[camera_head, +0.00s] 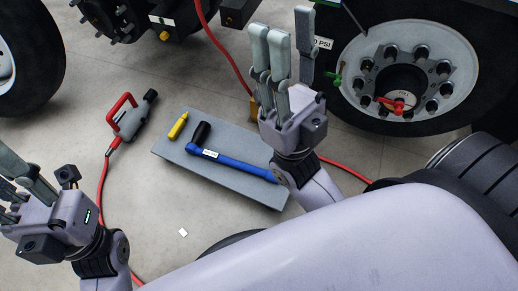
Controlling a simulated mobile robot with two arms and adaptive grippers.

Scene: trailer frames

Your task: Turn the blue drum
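No blue drum shows in this view. The only blue thing is a long tool (240,165) with a black end, lying on a grey mat (263,192). My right gripper (287,24) is raised over the far right part of the mat, its fingers pointing up the picture. Its fingers are apart, with nothing between them. It hides part of the mat, and its wrist covers the right end of the blue tool. My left gripper (14,172) is at the left edge, partly cut off. Its finger gap is not clear, and I see nothing held there.
A wheel hub (440,45) with several nuts and a red piece (398,105) is at upper right. A yellow tool (178,126) lies on the mat. A red-handled tool (128,119) with a red hose lies on the floor. Another tyre (45,55) stands at upper left.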

